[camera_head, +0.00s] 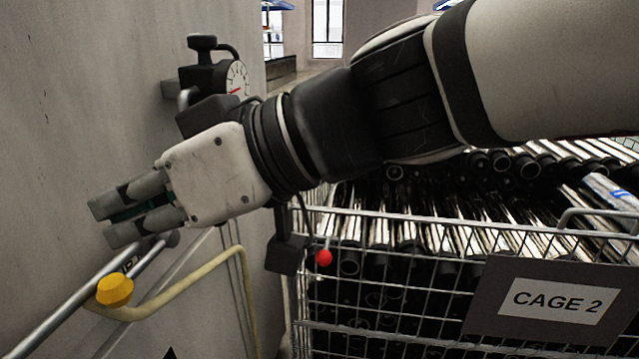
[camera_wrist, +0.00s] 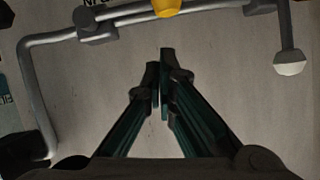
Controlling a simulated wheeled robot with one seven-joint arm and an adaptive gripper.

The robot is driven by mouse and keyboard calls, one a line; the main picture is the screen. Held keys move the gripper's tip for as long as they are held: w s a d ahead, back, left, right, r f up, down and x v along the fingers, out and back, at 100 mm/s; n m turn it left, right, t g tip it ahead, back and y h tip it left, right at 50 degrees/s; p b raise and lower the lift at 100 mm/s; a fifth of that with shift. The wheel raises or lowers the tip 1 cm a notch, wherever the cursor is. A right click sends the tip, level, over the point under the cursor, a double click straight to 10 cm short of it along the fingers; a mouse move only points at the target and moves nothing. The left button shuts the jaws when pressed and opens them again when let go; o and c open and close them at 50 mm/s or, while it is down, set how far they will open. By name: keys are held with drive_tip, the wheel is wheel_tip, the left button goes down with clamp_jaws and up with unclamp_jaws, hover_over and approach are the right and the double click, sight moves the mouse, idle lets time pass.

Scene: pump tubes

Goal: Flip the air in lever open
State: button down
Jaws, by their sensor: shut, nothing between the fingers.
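My gripper (camera_head: 112,221) is shut and empty, its fingertips close together near the grey wall. It also shows in the wrist view (camera_wrist: 160,70). A metal pipe (camera_head: 62,312) runs along the wall below it, with a yellow knob (camera_head: 115,289) on it. In the wrist view the yellow knob (camera_wrist: 167,7) is cut by the top edge, beyond the fingertips. A lever with a pale rounded end (camera_wrist: 290,64) hangs at the right there. A red ball knob (camera_head: 323,257) hangs beside a dark box (camera_head: 286,254). Any air in label is unreadable, so I cannot tell which lever is meant.
A round gauge (camera_head: 237,79) on a dark fitting stands on the wall behind my gripper. A yellow hose (camera_head: 205,270) bends below. A wire cage (camera_head: 400,290) full of dark tubes, signed CAGE 2 (camera_head: 556,300), fills the right. My arm hides the middle.

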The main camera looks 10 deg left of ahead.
drive_tip(key=s+f+n+t+b, duration=0.1)
drive_tip(key=b, duration=0.4)
drive_tip(key=s+f+n+b, duration=0.1)
drive_tip(key=b, duration=0.4)
drive_tip(key=shift+s+a+f+t, duration=0.1)
drive_tip(key=shift+s+f+t, duration=0.1)
drive_tip(key=shift+f+t, duration=0.2)
drive_tip(key=shift+s+f+b, duration=0.15)
drive_tip(key=shift+b, duration=0.65)
drive_tip(key=s+a+r+p+v, duration=0.1)
drive_tip(key=p+v, duration=0.3)
drive_tip(key=v, duration=0.8)
wheel_tip(320, 180, up, 2)
drive_tip(key=shift+d, duration=0.25)
